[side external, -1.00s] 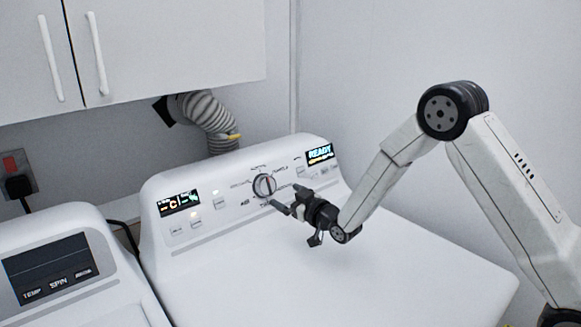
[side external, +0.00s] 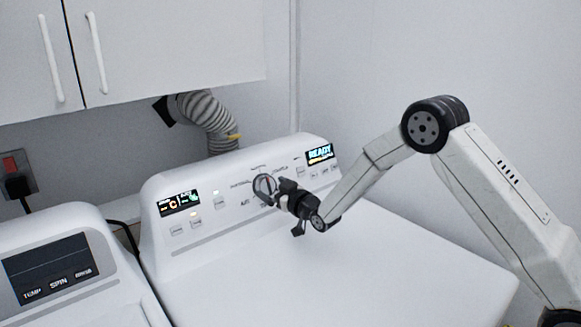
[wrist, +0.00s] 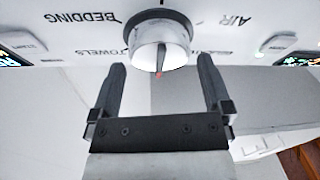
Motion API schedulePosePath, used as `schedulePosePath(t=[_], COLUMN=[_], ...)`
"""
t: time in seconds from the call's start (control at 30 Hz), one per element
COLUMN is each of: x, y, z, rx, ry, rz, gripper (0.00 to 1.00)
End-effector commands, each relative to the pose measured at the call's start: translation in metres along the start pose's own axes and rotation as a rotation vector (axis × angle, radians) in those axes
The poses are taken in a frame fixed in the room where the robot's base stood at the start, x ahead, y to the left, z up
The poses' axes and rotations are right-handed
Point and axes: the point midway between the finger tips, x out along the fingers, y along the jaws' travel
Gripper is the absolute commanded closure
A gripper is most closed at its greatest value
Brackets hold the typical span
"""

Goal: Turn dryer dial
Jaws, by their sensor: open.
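The dryer dial (side external: 264,184) is a round silver-white knob with a dark bar across it, at the middle of the dryer's control panel. In the wrist view the dial (wrist: 160,42) is upside down, with a red mark on its rim at the bar's lower end. My gripper (side external: 269,190) is at the dial's front in the side view and partly covers it. In the wrist view my gripper (wrist: 161,62) is open, with one finger on each side of the dial's lower edge. The fingers appear apart from the knob. The dryer (side external: 300,265) is white.
The panel has a left display (side external: 180,203), a READY display (side external: 320,154) and small buttons (side external: 219,202). A washer (side external: 75,225) stands at the left. A ribbed hose (side external: 208,120) is behind the dryer, below white cabinets (side external: 180,45). The dryer top is clear.

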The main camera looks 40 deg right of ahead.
Motion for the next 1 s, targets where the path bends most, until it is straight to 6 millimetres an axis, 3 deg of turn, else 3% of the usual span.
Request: schedulePosePath(t=[0.3, 0.67, 0.77, 0.9, 1.0], x=[0.019, 0.021, 0.021, 0.021, 0.021], y=[0.000, 0.000, 0.000, 0.000, 0.000], z=[0.001, 0.000, 0.000, 0.000, 0.000], rx=[0.000, 0.000, 0.000, 0.000, 0.001], ry=[-0.001, -0.001, -0.001, -0.001, -0.001], rz=[0.000, 0.000, 0.000, 0.000, 0.001], gripper=[0.00, 0.00, 0.25, 0.70, 0.72])
